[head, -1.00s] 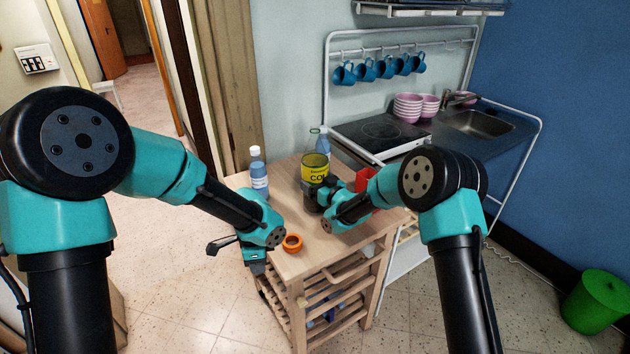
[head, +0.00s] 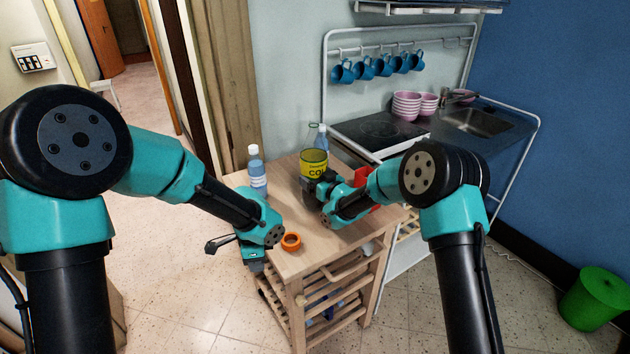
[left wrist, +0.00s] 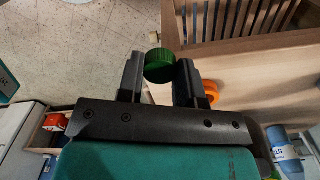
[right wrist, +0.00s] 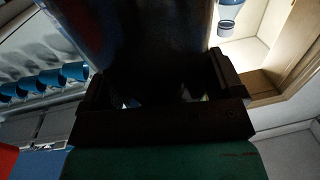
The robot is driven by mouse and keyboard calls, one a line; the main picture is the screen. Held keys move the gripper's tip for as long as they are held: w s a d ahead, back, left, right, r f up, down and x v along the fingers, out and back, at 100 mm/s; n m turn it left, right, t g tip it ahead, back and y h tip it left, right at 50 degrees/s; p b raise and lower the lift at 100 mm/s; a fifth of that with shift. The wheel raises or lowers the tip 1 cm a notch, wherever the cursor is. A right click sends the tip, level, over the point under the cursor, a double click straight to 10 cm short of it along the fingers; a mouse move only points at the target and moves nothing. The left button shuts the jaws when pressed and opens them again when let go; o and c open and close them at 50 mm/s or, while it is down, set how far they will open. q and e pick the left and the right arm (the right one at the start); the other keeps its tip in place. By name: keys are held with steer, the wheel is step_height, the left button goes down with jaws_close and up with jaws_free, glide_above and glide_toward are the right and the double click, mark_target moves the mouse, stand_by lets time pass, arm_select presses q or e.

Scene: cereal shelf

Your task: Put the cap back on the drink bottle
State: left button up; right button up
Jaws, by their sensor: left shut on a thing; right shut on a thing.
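A green cap (left wrist: 160,66) is pinched between the fingertips of my left gripper (left wrist: 160,78) in the left wrist view. In the head view, my left gripper (head: 250,250) is at the cart's front left edge and the cap is hidden. My right gripper (head: 318,190) is shut on a container with a yellow label (head: 314,165) and a dark lower part. In the right wrist view, a dark, wide body (right wrist: 160,35) fills the space between the fingers of that gripper (right wrist: 160,80). I cannot tell how the container's top ends against the pale bluish bottle shapes (head: 320,138) behind it.
A blue bottle with a white cap (head: 257,172) stands at the left of the wooden cart (head: 322,236). An orange ring (head: 291,241) lies near the front edge, close to my left gripper. A red object (head: 364,178) is behind my right gripper. Some cart top is clear between the grippers.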

mark_target(321, 159)
step_height(321, 159, up, 9)
stand_by(0.4)
stand_by(0.4)
